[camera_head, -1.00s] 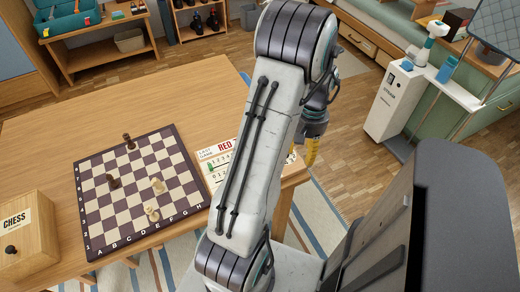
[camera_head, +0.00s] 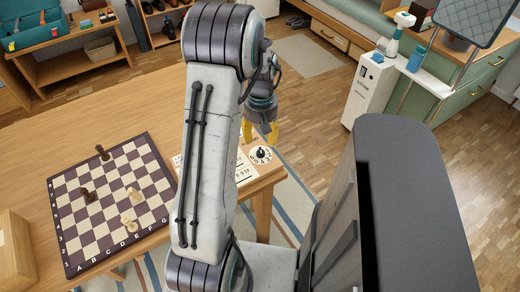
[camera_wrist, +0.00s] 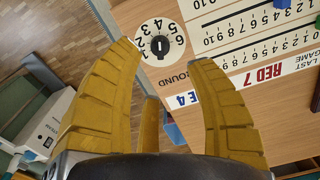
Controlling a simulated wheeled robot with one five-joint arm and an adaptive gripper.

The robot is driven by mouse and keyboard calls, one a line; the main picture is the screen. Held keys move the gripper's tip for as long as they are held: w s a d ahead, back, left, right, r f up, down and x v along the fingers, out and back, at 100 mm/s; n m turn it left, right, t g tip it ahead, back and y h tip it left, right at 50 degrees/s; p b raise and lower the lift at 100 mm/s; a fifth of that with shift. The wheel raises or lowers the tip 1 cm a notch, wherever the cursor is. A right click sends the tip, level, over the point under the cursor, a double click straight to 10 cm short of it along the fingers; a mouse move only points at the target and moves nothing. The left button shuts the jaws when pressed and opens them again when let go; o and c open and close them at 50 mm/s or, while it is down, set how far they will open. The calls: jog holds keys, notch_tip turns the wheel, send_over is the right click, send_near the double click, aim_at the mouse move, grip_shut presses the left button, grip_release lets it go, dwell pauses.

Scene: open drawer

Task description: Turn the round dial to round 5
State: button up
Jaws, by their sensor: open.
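The round dial (camera_wrist: 172,26) is a white disc with numbers around a black centre knob (camera_wrist: 162,44) in the wrist view, beside the word ROUND. I cannot tell for sure which number the knob marks. The dial also shows at the table's right corner in the head view (camera_head: 261,155). In the head view my gripper (camera_head: 260,133) hangs just beyond the dial, partly behind my arm.
The scoreboard (camera_wrist: 250,45) with number rows and a RED 7 label adjoins the dial. A chessboard (camera_head: 112,200) with several pieces lies on the wooden table (camera_head: 150,95). A white cabinet (camera_head: 370,95) stands beyond the table. Open floor lies right of the table.

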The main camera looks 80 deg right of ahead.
aim_at(260, 150)
jog(key=shift+f, duration=3.6)
jog(key=shift+o, duration=0.2)
grip_shut()
